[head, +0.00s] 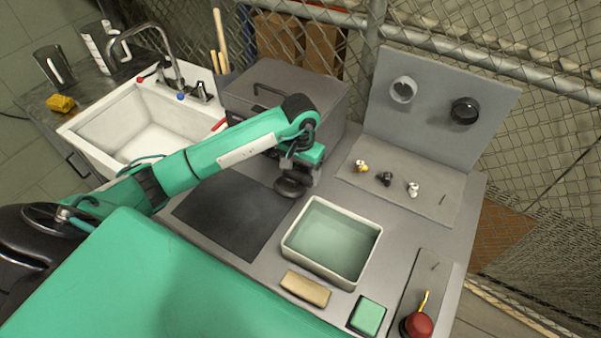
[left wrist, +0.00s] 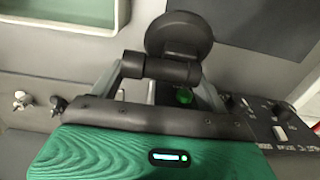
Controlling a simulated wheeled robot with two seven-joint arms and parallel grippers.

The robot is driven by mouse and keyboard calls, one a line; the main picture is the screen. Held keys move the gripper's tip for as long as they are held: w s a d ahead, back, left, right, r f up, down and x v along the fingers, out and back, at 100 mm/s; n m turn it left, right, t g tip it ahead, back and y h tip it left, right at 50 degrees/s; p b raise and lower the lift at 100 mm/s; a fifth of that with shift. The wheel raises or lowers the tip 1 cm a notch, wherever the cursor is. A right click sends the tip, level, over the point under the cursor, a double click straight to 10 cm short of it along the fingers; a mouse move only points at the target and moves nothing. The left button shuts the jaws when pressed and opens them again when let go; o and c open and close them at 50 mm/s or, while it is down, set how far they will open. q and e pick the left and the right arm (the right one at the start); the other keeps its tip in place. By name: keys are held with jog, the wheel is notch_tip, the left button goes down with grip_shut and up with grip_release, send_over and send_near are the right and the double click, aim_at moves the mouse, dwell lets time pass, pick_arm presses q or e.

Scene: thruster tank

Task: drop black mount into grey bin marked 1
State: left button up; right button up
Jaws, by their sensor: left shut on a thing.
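My left gripper (head: 291,170) is over the worktop between the black mat and the open tank. It is shut on a black piece with a round disc head (head: 290,188), which I take to be the black mount. In the left wrist view the black mount (left wrist: 178,33) shows its disc beyond the fingertips (left wrist: 160,68), with a short cylinder between the fingers. In the head view it hangs low, near the worktop; I cannot tell whether it touches. I see no grey bin marked 1. My right gripper is not in view.
A pale tank with greenish water (head: 331,240) stands right of the gripper. A large grey box (head: 260,95) is behind it, a black mat (head: 226,218) left. An upright panel (head: 435,125) carries a grey ring and a black ring. A tan block (head: 305,289) and red button (head: 418,325) are in front.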

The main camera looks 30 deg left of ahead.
pick_arm(q)
jog(key=shift+f, duration=1.2)
jog(key=shift+f, duration=0.2)
jog(key=o, duration=1.5)
jog(key=shift+r, duration=0.1)
